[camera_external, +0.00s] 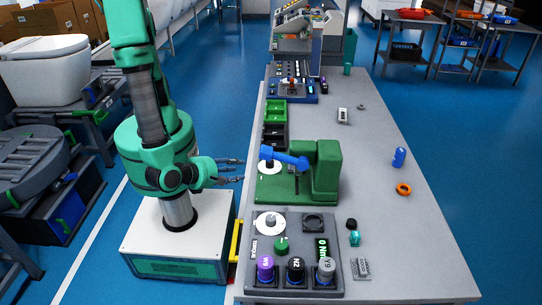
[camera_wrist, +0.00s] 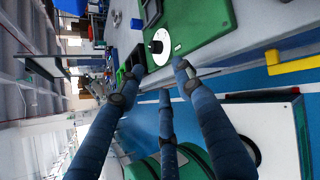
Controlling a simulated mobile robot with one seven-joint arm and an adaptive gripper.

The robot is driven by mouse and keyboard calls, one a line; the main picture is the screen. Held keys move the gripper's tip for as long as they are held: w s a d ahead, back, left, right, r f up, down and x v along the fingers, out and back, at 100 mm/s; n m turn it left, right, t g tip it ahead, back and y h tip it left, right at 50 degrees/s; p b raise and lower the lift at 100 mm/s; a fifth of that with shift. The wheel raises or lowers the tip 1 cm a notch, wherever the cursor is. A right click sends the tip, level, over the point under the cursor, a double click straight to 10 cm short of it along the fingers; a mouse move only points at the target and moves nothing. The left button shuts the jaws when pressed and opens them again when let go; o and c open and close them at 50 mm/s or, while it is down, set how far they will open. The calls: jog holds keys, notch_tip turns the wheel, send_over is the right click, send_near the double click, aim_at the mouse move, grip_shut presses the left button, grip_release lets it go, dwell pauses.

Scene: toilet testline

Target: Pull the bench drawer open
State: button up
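The grey bench (camera_external: 388,210) runs lengthwise to the right of my arm. A yellow bar handle (camera_external: 236,243) sticks out from its left side near the front corner; it also shows in the wrist view (camera_wrist: 292,66), at right. The drawer front is hidden under the bench top in the external view, and I cannot tell whether the drawer is shut. My gripper (camera_external: 242,170) is beside the bench's left edge, beyond the handle and apart from it. Its fingers are spread and empty, as in the wrist view (camera_wrist: 160,80).
A green fixture (camera_external: 325,170) with a blue arm stands on the bench near my gripper. A control panel (camera_external: 262,250) with knobs sits at the near end. Green bins (camera_external: 274,112), a blue can (camera_external: 399,157) and an orange ring (camera_external: 403,189) are also on the bench.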

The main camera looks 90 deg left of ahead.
jog(key=s+d+f+m+t+h, duration=0.3)
jog(key=s+d+f+m+t, duration=0.2)
jog(key=d+f+m, duration=0.4)
jog(key=m+t+h+p, duration=0.1)
jog(key=m+t+h, duration=0.35)
jog(key=m, duration=0.75)
send_near(235, 239)
jog(key=s+r+g+h, duration=0.2)
jog(key=s, duration=0.2)
jog(key=shift+w+a, duration=0.15)
jog(key=shift+a, duration=0.3)
jog(key=shift+w, duration=0.15)
jog(key=shift+b+x, duration=1.2)
jog(key=shift+x, duration=5.6)
jog(key=shift+a+r, duration=0.1)
grip_shut()
